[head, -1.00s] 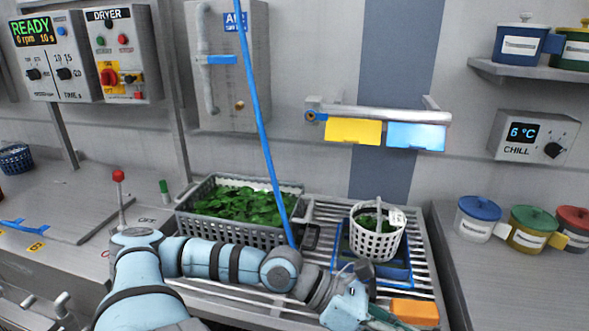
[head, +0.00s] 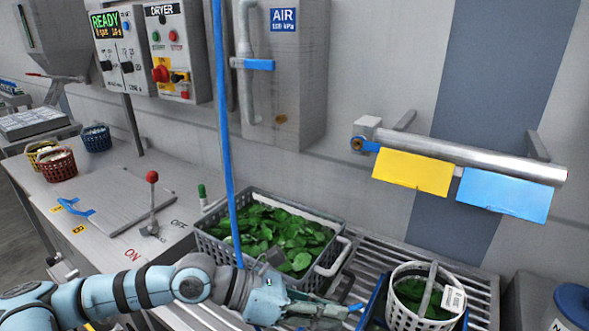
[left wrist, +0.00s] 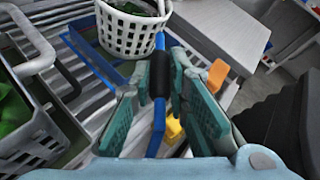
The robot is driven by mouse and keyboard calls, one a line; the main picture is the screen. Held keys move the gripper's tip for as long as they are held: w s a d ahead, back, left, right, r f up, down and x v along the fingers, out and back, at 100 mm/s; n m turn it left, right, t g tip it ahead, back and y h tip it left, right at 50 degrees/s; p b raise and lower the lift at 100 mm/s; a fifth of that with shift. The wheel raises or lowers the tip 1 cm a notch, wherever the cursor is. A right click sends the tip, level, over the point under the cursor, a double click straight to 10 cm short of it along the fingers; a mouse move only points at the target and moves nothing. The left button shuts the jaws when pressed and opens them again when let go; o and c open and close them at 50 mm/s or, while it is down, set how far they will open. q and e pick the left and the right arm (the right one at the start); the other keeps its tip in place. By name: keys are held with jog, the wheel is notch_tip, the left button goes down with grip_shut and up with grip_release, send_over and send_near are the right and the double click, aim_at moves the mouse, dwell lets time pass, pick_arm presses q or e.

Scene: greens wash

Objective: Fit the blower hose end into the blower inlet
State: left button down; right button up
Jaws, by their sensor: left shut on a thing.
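My left gripper (head: 305,308) is shut on the blower hose end, low in front of the drain rack. In the left wrist view its teal fingers (left wrist: 160,95) pinch a black collar (left wrist: 160,78) on the blue hose. The hose's blue tip (left wrist: 160,42) sticks out past the fingers towards the white basket. The blue hose (head: 226,140) hangs from above and drops behind my left wrist. A steel blower bar (head: 460,157) is on the wall, with a brass port (head: 357,143), seemingly the blower inlet, at its left end. The hose end is well below and apart from it. My right gripper is out of view.
A grey crate of greens (head: 215,245) stands just behind my left wrist. Yellow (head: 411,172) and blue (head: 503,194) tags hang under the bar. An AIR box (head: 300,70) and a red-knobbed lever (head: 152,178) are left.

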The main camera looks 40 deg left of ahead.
pick_arm(q)
jog(key=w+a+r+n+t+y+p, duration=0.1)
jog(key=w+a+r+n+p, duration=0.1)
jog(key=r, duration=0.5)
jog(key=w+a+r+n+t+y+p, duration=0.2)
jog(key=w+a+r+n+p, duration=0.1)
jog(key=r+n+p, duration=0.4)
jog(key=w+a+r+n+t+y+p, duration=0.1)
jog(key=w+a+r+n+t+p, duration=0.1)
jog(key=w+r+n+p, duration=0.2)
notch_tip(320, 180, up, 3)
jog(key=shift+a+n+y+p, duration=0.2)
jog(key=shift+n+y+p, duration=0.1)
jog(key=shift+n, duration=0.4)
